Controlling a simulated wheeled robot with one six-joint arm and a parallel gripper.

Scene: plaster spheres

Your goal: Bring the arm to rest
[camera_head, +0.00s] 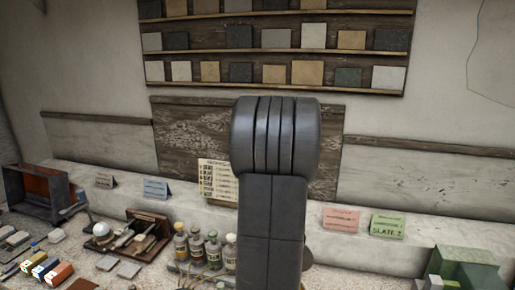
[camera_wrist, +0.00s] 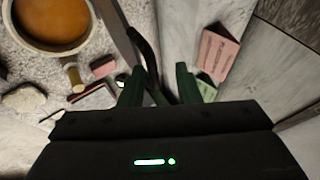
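My arm (camera_head: 272,190) stands upright in the middle of the head view, with a thick ribbed dark joint at its top. It hides part of the bench and the back wall. My gripper does not show in the head view. In the wrist view my gripper (camera_wrist: 158,80) has its two dark green fingers apart. I see nothing clamped between them. A dark curved piece shows beyond the gap; I cannot tell what it is or how near it lies.
A pot of orange-brown liquid (camera_wrist: 52,22) and a pink card (camera_wrist: 216,54) show in the wrist view. The head view shows an open metal box (camera_head: 38,190), a wooden tray (camera_head: 150,222) with a white ball (camera_head: 101,230), labelled bottles (camera_head: 197,243), and a green box (camera_head: 465,266).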

